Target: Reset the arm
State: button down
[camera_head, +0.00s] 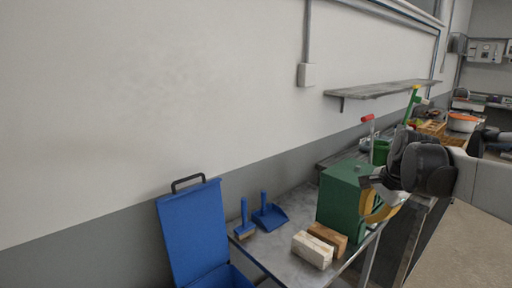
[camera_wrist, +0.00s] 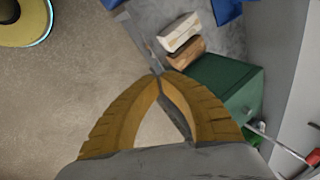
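My gripper (camera_wrist: 160,77) has two yellow ribbed fingers. In the wrist view their tips meet and nothing shows between them. In the head view my gripper (camera_head: 372,212) hangs in front of the green box (camera_head: 343,193), beside the table's front edge. My arm reaches in from the right, bent, with its dark wrist near the box. In the wrist view the green box (camera_wrist: 228,85) lies just right of the fingertips, and the floor shows through the gap behind the tips.
A white block (camera_head: 312,250) and a brown block (camera_head: 328,238) lie on the metal table (camera_head: 283,250). A blue brush (camera_head: 244,222) and dustpan (camera_head: 270,214) lie farther back. A blue lidded bin (camera_head: 193,235) stands left. A wall shelf (camera_head: 380,90) hangs above.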

jog(key=s+a+f+n+t, duration=0.1)
jog(key=s+a+f+n, duration=0.1)
jog(key=s, duration=0.6)
jog(key=s+a+f+n, duration=0.2)
jog(key=s+a+n, duration=0.3)
jog(key=s+n, duration=0.2)
jog(key=s+a+f+n+t, duration=0.1)
jog(key=s+a+n, duration=0.3)
jog(key=s, duration=0.5)
jog(key=shift+s+a+f+n+t+h, duration=0.3)
jog(key=shift+f+n+h, duration=0.1)
jog(key=shift+f+n, duration=0.1)
